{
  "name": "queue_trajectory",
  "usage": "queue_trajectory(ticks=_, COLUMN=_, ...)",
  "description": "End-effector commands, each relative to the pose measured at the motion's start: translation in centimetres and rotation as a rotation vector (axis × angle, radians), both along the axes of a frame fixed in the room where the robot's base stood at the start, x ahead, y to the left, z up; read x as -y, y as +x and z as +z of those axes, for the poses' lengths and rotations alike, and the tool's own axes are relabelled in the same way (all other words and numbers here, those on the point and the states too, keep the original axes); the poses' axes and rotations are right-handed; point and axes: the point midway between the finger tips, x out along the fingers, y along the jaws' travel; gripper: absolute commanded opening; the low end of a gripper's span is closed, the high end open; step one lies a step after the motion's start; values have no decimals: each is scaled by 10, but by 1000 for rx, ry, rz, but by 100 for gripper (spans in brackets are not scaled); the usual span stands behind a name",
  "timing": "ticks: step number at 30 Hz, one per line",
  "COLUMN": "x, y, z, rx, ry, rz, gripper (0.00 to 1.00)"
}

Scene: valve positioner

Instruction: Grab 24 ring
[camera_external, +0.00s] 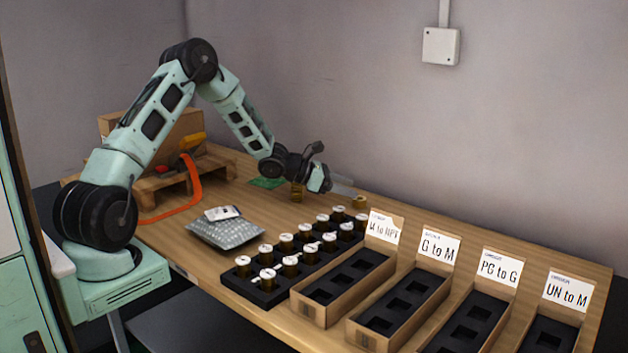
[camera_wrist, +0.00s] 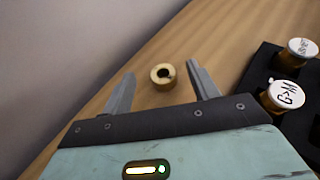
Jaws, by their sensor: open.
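A brass-coloured ring (camera_wrist: 162,75) with a dark centre lies on the bare wooden table in the wrist view. It shows between the two fingers of my gripper (camera_wrist: 160,88), near their tips. My gripper is open and holds nothing. In the external view, my gripper (camera_external: 342,188) is low over the far part of the table. A small brass piece (camera_external: 359,201) just to its right looks like the same ring. No number 24 can be read on it. Whether the fingers stand beside the ring or above it, I cannot tell.
A black foam tray (camera_external: 268,294) holds several brass fittings with white caps, close to my gripper's right in the wrist view. Labelled boxes (camera_external: 318,312) stand right of it. Another brass piece (camera_external: 297,191) stands by my wrist. A bubble-wrap bag (camera_external: 226,232) lies on the left.

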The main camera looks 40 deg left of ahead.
Motion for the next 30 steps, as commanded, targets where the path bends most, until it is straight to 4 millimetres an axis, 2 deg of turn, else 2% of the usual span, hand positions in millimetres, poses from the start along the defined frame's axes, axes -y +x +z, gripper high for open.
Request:
queue_trajectory(ticks=4, x=1, y=0, z=-27, rx=-5, ry=0, rz=-1, gripper=60)
queue_trajectory(ticks=9, x=17, y=16, z=-32, rx=-1, ry=2, rz=-2, gripper=60)
queue_trajectory(ticks=18, x=19, y=19, z=-35, rx=0, ry=1, rz=0, gripper=60)
queue_trajectory(ticks=20, x=19, y=19, z=-35, rx=0, ry=1, rz=0, gripper=46)
queue_trajectory(ticks=24, x=19, y=19, z=-34, rx=-1, ry=2, rz=0, gripper=9)
queue_trajectory(ticks=30, x=20, y=19, z=-34, rx=0, ry=1, rz=0, gripper=9)
